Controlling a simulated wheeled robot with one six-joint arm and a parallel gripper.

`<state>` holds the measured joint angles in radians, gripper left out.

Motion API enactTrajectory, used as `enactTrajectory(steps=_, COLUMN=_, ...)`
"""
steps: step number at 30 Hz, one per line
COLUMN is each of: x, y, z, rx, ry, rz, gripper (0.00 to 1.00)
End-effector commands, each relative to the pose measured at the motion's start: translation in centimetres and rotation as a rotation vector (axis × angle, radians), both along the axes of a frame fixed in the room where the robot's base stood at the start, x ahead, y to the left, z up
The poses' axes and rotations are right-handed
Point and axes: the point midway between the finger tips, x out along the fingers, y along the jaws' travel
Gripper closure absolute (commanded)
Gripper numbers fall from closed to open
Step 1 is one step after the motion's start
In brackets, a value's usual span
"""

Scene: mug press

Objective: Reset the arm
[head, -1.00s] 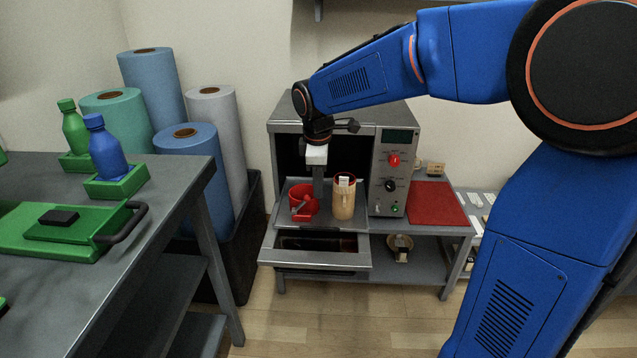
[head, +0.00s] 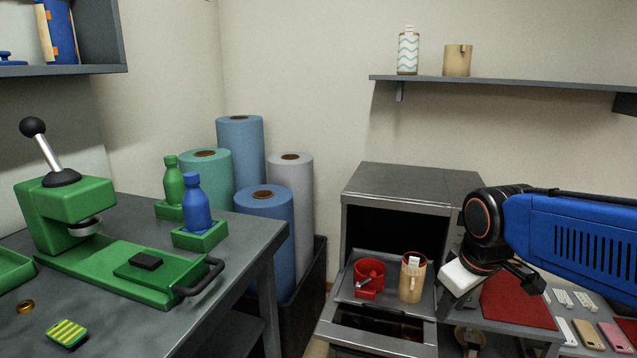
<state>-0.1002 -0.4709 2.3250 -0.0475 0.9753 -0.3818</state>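My arm reaches in from the right edge in the head view. My gripper (head: 457,283) is at its end, a white block pointing down and left, in front of the right part of the grey oven-like machine (head: 415,181). Its fingertips are not clear enough to tell if it is open or shut. A red mug-like holder (head: 368,279) and a tan mug (head: 411,284) with a red inside and a white tag stand on the machine's pulled-out tray (head: 346,291). The gripper is right of the tan mug and apart from it. The machine's control panel is hidden behind my arm.
A green press (head: 70,215) with a lever stands on the left table, near a green bottle (head: 173,180) and a blue bottle (head: 195,203). Rolls (head: 240,150) stand behind. A wall shelf (head: 520,87) is above. A red mat (head: 517,303) and phone cases (head: 575,333) lie right.

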Motion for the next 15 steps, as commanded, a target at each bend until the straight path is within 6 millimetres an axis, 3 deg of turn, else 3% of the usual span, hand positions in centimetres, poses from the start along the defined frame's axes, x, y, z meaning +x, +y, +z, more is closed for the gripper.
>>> enactTrajectory(steps=9, x=-8.0, y=-1.9, z=-1.9, rx=0.117, ry=-0.068, rz=-0.303, gripper=0.72)
enactTrajectory(steps=15, x=-11.0, y=-2.3, z=-3.2, rx=0.170, ry=-0.093, rz=-0.428, gripper=0.72)
